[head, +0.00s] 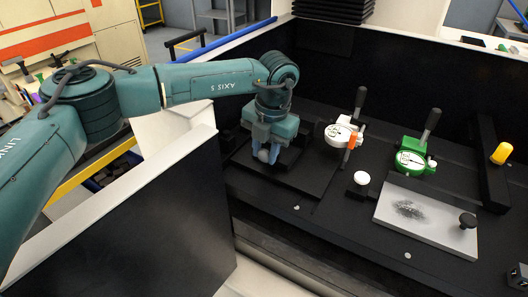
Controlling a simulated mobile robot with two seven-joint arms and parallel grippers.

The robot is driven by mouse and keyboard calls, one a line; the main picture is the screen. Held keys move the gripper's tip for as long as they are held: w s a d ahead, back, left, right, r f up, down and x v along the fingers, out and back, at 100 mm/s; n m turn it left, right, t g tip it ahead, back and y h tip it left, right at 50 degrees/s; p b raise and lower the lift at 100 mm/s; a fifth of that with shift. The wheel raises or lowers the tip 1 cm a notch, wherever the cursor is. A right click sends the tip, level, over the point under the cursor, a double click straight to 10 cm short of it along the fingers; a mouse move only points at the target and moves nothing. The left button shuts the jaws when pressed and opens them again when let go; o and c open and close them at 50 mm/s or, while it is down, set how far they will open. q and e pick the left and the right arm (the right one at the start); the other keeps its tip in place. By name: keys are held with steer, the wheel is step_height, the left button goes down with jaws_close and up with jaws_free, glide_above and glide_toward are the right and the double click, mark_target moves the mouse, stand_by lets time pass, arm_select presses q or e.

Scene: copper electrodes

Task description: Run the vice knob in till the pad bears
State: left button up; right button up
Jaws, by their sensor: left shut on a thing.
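My left gripper (267,156) points down over a low black base at the left of the dark bench. Its blue-grey fingers are shut on a small grey rounded piece, which looks like the vice knob (263,156). The fingers and wrist cover most of it. The vice's pad cannot be made out, so I cannot tell whether it touches anything. My right gripper is not in view.
Right of my gripper stand a white dial gauge (338,134) with an orange part, a green dial gauge (409,161) and a white knob (362,178). A grey plate (432,208) with a dark smudge lies in front. Black walls bound the bench.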

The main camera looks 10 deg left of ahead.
arm_select(q)
steer(key=shift+d+f+t+y+b, duration=0.15)
steer(key=shift+t+y+b, duration=0.25)
steer(key=shift+y+b, duration=0.6)
steer(key=shift+y, duration=0.3)
steer(key=o, duration=1)
steer(key=shift+r, duration=0.2)
steer(key=b+v, duration=0.1)
steer(key=v, duration=1.2)
steer(key=shift+s+d, duration=0.1)
steer(key=shift+s, duration=0.05)
